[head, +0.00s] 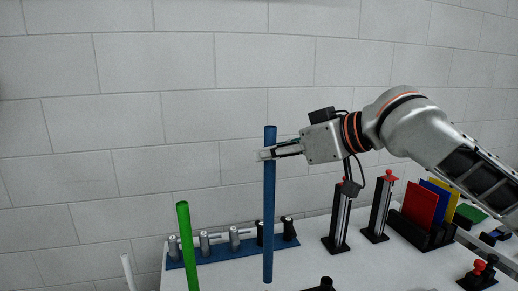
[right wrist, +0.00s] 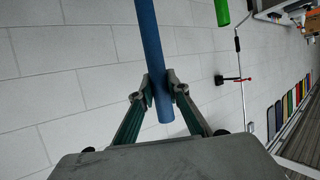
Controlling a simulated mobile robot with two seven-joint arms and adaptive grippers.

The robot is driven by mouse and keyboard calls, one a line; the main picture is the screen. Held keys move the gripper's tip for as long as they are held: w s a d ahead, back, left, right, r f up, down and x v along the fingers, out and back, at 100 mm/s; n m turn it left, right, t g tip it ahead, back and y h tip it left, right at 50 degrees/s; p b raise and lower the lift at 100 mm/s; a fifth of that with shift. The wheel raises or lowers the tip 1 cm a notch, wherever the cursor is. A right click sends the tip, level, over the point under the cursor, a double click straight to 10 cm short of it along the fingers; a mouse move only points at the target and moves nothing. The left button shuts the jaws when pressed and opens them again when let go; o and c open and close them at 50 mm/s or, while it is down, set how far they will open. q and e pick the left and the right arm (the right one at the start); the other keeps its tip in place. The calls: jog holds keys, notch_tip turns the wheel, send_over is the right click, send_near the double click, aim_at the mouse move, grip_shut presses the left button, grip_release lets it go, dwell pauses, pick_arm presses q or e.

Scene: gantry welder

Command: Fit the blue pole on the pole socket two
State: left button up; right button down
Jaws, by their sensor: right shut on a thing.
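The blue pole (head: 269,215) hangs upright in the middle of the head view. My right gripper (head: 268,153) is shut on it near its upper end. In the right wrist view the blue pole (right wrist: 150,40) runs between the two fingertips (right wrist: 161,88). The pole's lower end shows low in the head view; I cannot tell its height above the table. A dark round part (head: 322,286) at the bottom edge may be a socket, but it is cut off. I cannot tell which socket is pole socket two. My left gripper is not in view.
A green pole (head: 187,245) and a white pole (head: 128,272) stand to the left. Behind the blue pole is a blue rack (head: 215,252) with several grey and black cylinders. Red-topped black posts (head: 379,208) and a holder with coloured plates (head: 420,230) stand right.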

aim_at(274, 174)
notch_tip(274, 174, down, 2)
jog(key=shift+w+a+f, duration=0.1)
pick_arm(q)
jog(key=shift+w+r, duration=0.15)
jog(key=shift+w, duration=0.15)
pick_arm(e)
jog(key=shift+f, duration=1.35)
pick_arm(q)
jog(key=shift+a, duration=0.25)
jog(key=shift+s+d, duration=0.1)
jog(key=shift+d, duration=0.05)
pick_arm(e)
jog(key=shift+f, duration=0.1)
